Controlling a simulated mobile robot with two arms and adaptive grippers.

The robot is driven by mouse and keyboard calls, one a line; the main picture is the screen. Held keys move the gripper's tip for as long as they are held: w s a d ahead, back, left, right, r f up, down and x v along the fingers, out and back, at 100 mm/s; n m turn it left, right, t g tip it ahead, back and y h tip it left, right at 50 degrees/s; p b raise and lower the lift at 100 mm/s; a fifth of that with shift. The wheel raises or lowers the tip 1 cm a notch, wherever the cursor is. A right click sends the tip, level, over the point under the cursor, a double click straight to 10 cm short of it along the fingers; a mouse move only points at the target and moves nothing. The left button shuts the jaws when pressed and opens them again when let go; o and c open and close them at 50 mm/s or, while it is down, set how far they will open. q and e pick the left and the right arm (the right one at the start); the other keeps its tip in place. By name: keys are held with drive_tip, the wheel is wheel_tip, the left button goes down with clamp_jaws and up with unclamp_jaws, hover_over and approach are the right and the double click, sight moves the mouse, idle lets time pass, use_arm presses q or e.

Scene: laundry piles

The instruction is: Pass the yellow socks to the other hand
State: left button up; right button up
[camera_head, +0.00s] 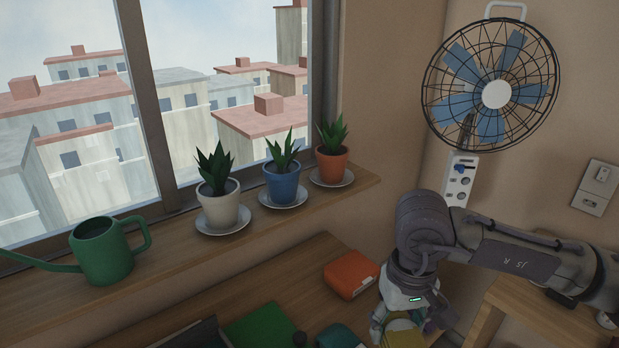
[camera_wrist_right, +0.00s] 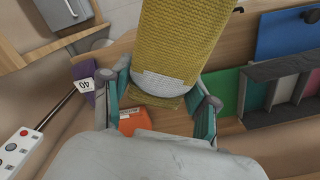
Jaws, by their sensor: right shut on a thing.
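The yellow socks (camera_wrist_right: 188,40) are a ribbed yellow bundle with a pale band, large in the right wrist view. My right gripper (camera_wrist_right: 160,95) is shut on them, with a finger on each side of the bundle. In the head view my right gripper (camera_head: 405,325) is at the bottom, over the desk, and only a bit of the yellow socks (camera_head: 402,334) shows between its fingers. The lower part of the socks is cut off by the frame there. My left gripper is in neither view.
An orange box (camera_head: 351,274) lies on the wooden desk (camera_head: 262,285) left of my right gripper. Green (camera_head: 262,325) and dark items lie along the front. Three potted plants and a green watering can (camera_head: 102,251) stand on the window sill. A fan (camera_head: 492,90) hangs on the wall.

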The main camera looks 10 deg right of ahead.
drive_tip(key=w+a+n, duration=0.1)
drive_tip(key=w+a, duration=0.1)
drive_tip(key=a, duration=1)
drive_tip(key=w+a+n, duration=0.1)
drive_tip(key=w+a, duration=0.1)
drive_tip(key=a, duration=0.9)
drive_tip(key=w+a, duration=0.1)
drive_tip(key=w, duration=1.3)
drive_tip(key=s+d+r+n, duration=0.25)
drive_tip(key=s+d, duration=0.25)
drive_tip(key=s, duration=0.4)
drive_tip(key=s+d+r+n, duration=0.25)
drive_tip(key=s+d, duration=0.35)
drive_tip(key=s, duration=0.3)
drive_tip(key=w+a+f+n, duration=0.4)
drive_tip(key=f+n, duration=0.1)
drive_tip(key=s+d+r+m, duration=0.5)
drive_tip(key=d+r+m, duration=0.25)
drive_tip(key=r, duration=0.25)
drive_tip(key=w+a+m, duration=0.4)
drive_tip(key=w+a, duration=0.3)
drive_tip(key=a, duration=0.2)
drive_tip(key=shift+a+m, duration=0.25)
drive_tip(key=shift+m, duration=0.1)
